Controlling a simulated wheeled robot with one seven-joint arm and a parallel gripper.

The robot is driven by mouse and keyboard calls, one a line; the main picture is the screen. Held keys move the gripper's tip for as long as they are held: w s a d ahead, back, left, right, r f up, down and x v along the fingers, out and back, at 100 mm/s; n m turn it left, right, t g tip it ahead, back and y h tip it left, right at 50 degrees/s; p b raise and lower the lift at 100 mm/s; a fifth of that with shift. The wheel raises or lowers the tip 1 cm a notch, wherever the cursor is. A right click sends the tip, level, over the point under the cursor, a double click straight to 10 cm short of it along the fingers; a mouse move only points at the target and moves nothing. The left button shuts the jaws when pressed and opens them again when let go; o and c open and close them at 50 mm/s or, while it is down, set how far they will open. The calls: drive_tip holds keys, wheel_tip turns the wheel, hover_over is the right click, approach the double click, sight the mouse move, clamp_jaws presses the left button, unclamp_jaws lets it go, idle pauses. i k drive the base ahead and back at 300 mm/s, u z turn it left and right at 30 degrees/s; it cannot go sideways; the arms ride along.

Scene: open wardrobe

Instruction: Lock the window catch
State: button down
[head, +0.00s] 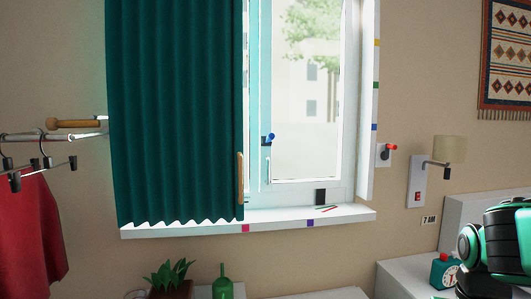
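The window (305,182) has a white frame and stands behind a teal curtain that covers its left part. A small dark catch with a blue knob (270,138) sits on the upright frame, left of the glass. The knob points right and slightly up. A thin pale handle (267,170) hangs below it. Whether the catch is locked I cannot tell. Green and black links of my arm show at the lower right, far from the window. My gripper's fingers cannot be made out.
The teal curtain (175,110) has a wooden pull (240,178) at its edge. The white sill (270,222) holds thin coloured sticks. A plant (170,275) and green bottle (222,283) stand below.

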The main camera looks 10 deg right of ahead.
sight(271, 135)
drive_tip(key=i, duration=0.85)
drive_tip(key=z, duration=0.05)
